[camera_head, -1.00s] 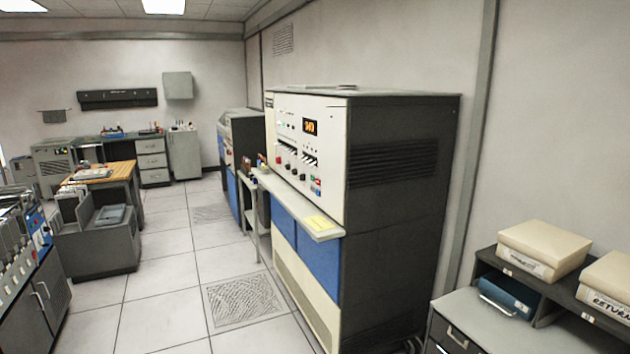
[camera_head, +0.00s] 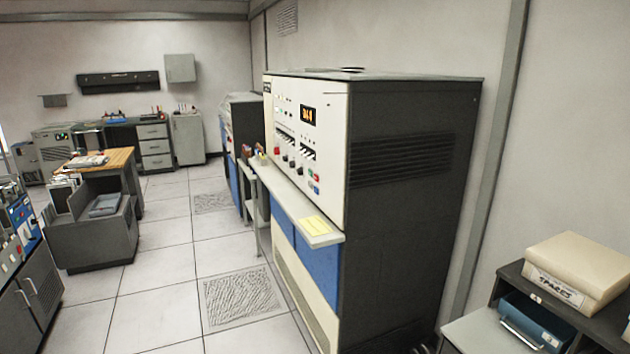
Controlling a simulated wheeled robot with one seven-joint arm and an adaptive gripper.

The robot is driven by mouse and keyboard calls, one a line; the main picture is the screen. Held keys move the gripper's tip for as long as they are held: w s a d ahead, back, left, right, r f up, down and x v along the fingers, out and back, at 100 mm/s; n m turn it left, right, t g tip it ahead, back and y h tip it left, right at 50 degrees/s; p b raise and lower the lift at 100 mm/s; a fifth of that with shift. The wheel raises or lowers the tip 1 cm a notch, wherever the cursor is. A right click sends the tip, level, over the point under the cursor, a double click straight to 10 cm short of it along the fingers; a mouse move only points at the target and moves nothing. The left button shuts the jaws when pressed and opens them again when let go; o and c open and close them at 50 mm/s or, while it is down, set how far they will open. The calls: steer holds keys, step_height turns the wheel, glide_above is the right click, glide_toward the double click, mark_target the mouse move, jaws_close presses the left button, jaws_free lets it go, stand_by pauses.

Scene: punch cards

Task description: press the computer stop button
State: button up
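The computer (camera_head: 415,200) is a tall dark cabinet right of centre. Its cream control panel (camera_head: 335,150) faces left and carries a lit orange display (camera_head: 308,116), rows of switches and dark knobs. Small coloured buttons sit at the panel's lower right: a red button (camera_head: 311,176) and a blue one (camera_head: 317,190) show there. A red control (camera_head: 277,151) also shows at the panel's left. The labels are too small to read, so I cannot tell which is the stop button. My gripper is not in view.
A shelf with a yellow pad (camera_head: 315,226) juts out below the panel. Clear tiled floor (camera_head: 160,290) lies left of the computer. A grey cart (camera_head: 95,235) and a dark cabinet (camera_head: 35,295) stand at left. A desk unit with a box (camera_head: 575,270) is at lower right.

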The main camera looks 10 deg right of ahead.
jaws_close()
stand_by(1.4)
